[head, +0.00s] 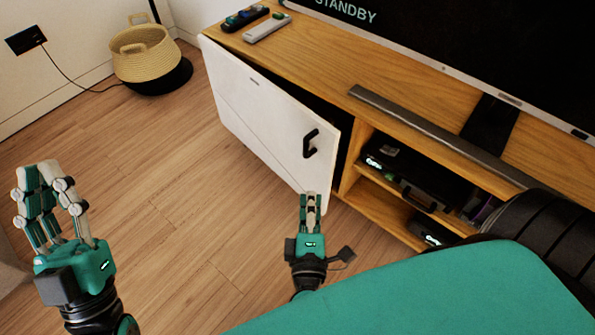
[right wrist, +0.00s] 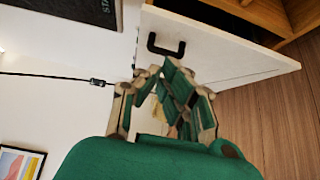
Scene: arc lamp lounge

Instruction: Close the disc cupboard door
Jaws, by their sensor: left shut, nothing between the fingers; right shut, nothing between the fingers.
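The white disc cupboard door (head: 262,115) stands partly open on the left part of the wooden TV unit, with a dark gap behind its right edge. Its black handle (head: 310,143) is near that free edge. The door also shows in the right wrist view (right wrist: 225,57), with the handle (right wrist: 165,45) just beyond the fingers. My right gripper (head: 310,200) is shut and empty, by the door's lower right corner; I cannot tell if it touches. It shows in the right wrist view too (right wrist: 175,72). My left gripper (head: 48,180) is shut and empty, well left of the door over the floor.
Open shelves right of the door hold dark devices (head: 400,165). A grey soundbar (head: 435,135) and a TV (head: 480,45) stand on the unit, with remotes (head: 267,27) at its left end. A woven basket (head: 150,55) sits by the wall. The floor left of the door is clear.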

